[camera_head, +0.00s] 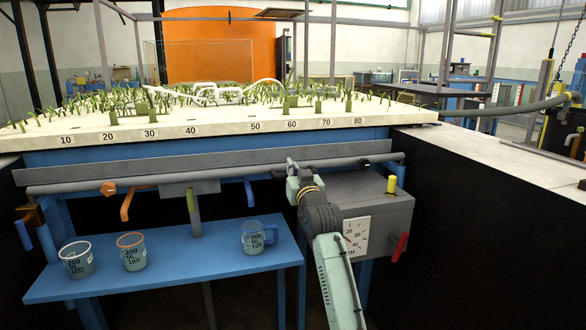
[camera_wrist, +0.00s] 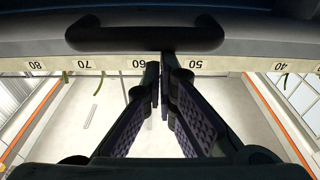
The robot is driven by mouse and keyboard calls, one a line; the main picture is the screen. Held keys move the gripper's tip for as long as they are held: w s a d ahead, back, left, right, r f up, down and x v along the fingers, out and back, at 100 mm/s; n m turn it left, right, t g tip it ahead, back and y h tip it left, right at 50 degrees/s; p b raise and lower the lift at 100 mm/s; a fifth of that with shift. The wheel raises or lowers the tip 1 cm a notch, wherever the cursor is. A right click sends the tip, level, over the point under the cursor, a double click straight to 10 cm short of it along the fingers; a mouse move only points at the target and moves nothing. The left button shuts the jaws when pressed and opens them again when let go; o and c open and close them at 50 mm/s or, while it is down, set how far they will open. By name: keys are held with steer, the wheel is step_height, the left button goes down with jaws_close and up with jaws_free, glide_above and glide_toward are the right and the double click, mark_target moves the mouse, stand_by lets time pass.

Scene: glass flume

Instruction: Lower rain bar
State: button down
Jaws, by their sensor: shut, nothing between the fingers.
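A long grey bar (camera_head: 110,182) runs along the bench's front edge, below the number strip. A white pipe (camera_head: 215,92) stands among the green stems on top. I cannot tell which of these is the rain bar. My gripper is seen in the wrist view (camera_wrist: 160,72), its two dark fingers together and empty. In the head view, my wrist is in front of the grey bar's right part, and the fingertips are hidden.
Orange (camera_head: 126,205) and blue handles hang under the bar. Measuring cups (camera_head: 131,252) stand on a blue shelf (camera_head: 190,272).

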steer(key=shift+f, duration=0.3)
